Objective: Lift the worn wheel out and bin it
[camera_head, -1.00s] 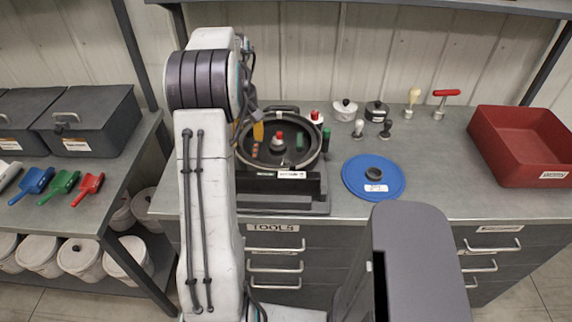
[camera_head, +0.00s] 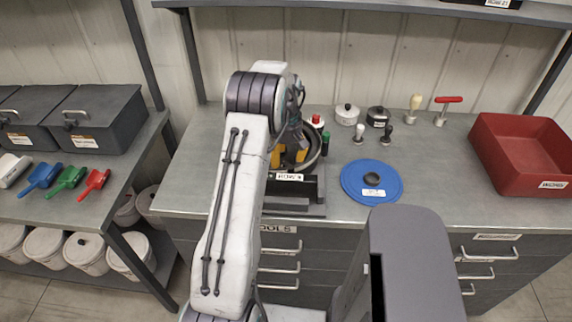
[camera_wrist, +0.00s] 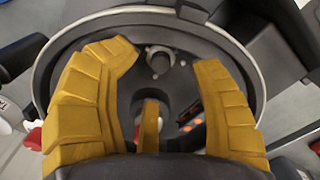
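In the head view my gripper (camera_head: 289,155) is partly hidden by my arm. A red open bin (camera_head: 520,180) stands at the bench's right.
A blue disc (camera_head: 355,190) with a black centre lies right of the meter. Small lidded pots (camera_head: 347,114) and several handled tools (camera_head: 441,115) stand behind it. Scoops (camera_head: 68,180) and grey boxes (camera_head: 105,120) occupy the left bench. Bench space before the red bin is clear.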

